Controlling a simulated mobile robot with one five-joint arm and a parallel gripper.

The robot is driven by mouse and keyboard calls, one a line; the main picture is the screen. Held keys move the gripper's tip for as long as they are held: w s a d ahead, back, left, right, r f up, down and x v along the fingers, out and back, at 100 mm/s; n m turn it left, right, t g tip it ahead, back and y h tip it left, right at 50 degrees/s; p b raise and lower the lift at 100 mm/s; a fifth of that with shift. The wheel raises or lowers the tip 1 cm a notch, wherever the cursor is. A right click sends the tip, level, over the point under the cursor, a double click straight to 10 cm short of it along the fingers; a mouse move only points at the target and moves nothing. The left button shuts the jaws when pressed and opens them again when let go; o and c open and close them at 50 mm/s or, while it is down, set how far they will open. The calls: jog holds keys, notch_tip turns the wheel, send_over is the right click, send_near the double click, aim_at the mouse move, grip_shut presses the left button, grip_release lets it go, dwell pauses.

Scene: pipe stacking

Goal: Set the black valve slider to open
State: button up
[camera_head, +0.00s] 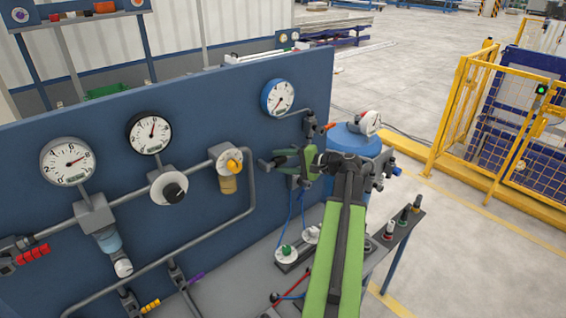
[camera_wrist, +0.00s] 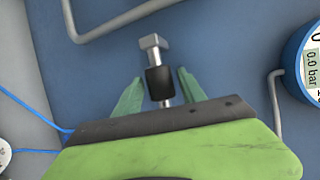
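The black valve slider (camera_wrist: 160,82) shows in the wrist view as a short black sleeve on a silver rod with a square metal head at its far end. My gripper (camera_wrist: 159,76) has its green fingers open, one on each side of the slider, with a visible gap on both sides. The near end of the rod runs behind the gripper body. In the head view my gripper (camera_head: 277,160) is in front of the blue panel, below the blue-rimmed gauge.
The blue panel (camera_head: 200,105) carries several gauges, pipes and an orange knob (camera_head: 233,163) left of my gripper. A blue tank (camera_head: 355,138) stands to the right. Blue hoses (camera_head: 293,215) hang below. A yellow safety fence (camera_head: 465,110) is farther right, beyond open floor.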

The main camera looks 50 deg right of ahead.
grip_shut()
dwell(1.2)
